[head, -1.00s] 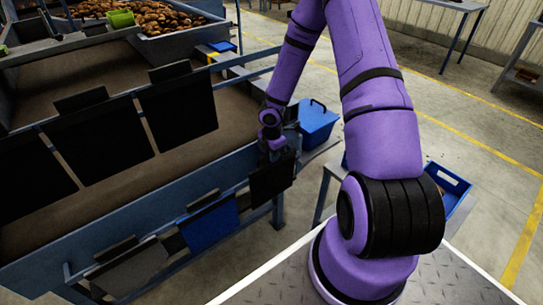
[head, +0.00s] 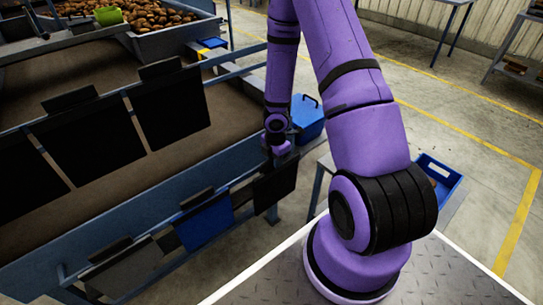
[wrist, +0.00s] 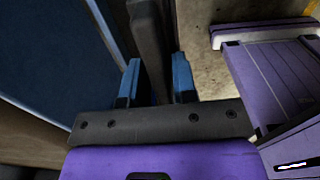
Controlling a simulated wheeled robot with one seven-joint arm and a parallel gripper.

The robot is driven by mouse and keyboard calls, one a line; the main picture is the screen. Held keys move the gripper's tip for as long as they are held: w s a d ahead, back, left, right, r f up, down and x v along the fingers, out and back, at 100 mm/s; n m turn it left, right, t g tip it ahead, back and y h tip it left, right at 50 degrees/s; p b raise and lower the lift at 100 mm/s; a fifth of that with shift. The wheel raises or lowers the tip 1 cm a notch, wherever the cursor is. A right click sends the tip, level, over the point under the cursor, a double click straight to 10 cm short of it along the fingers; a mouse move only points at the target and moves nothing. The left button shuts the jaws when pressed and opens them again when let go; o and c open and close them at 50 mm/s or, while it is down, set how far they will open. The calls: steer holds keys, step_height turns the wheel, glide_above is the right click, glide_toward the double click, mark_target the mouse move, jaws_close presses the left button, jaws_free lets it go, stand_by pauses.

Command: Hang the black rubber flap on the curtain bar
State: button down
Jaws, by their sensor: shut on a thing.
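My gripper (head: 274,158) is at the right end of a low rack, beyond the side wall of the machine. In the wrist view its blue fingers (wrist: 156,82) are shut on the dark top strip of the black rubber flap (wrist: 150,40). In the head view this flap (head: 276,184) hangs upright below my gripper, right of the blue flap. I cannot tell whether it touches the rack. The curtain bar (head: 233,57) crosses above the belt, with several black flaps (head: 170,108) hanging from its left and middle; its right part is bare.
The low rack holds a blue flap (head: 207,221) and a grey flap (head: 124,270). A blue lidded box (head: 308,118) stands behind my gripper. A potato bin (head: 150,45) with a green scoop (head: 108,15) is at the back. A blue crate (head: 440,178) is at the right.

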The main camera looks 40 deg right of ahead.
steer(key=shift+s+d+r, duration=0.1)
steer(key=shift+s, duration=2)
